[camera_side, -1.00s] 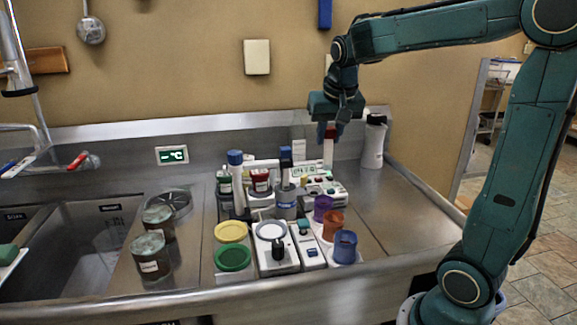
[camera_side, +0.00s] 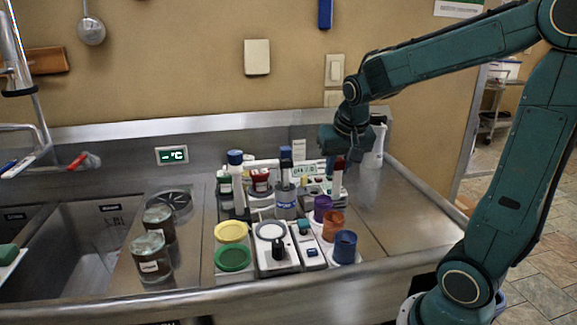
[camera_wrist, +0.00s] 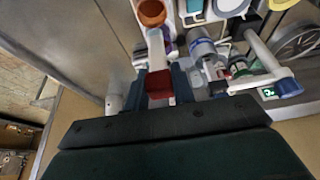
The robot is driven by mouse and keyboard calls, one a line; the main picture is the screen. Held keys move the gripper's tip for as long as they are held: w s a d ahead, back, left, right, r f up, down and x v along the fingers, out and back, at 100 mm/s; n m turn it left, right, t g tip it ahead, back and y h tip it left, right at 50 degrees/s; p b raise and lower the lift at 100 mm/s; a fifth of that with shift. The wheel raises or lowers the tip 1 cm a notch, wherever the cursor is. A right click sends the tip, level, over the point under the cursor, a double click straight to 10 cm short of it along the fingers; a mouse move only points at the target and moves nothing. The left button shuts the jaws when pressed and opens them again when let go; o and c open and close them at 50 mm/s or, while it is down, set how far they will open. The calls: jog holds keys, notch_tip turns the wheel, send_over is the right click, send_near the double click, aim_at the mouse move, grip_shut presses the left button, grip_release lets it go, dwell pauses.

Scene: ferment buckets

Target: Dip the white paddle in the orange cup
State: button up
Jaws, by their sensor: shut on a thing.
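My gripper (camera_side: 345,165) is shut on the white paddle (camera_side: 337,186) by its dark red top and holds it upright. In the wrist view the dark red top (camera_wrist: 158,84) sits between my fingers (camera_wrist: 160,78), with the white shaft (camera_wrist: 156,48) running away from me towards the orange cup. The orange cup (camera_side: 333,225) stands in the middle of a row at the right. It also shows in the wrist view (camera_wrist: 152,12). In the side view the paddle's lower end is above and behind the orange cup, apart from it.
A purple cup (camera_side: 322,207) stands behind the orange cup and a blue cup (camera_side: 345,246) in front. To the left are a blue-topped bottle (camera_side: 285,200), a white instrument (camera_side: 278,255) and yellow and green lids. A white bottle (camera_side: 373,148) stands behind. The counter at right (camera_side: 395,215) is bare.

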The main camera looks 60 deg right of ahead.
aim_at(336, 198)
jog(key=shift+f, duration=0.15)
jog(key=shift+f, duration=5)
jog(key=shift+r, duration=0.1)
jog(key=shift+r, duration=4.05)
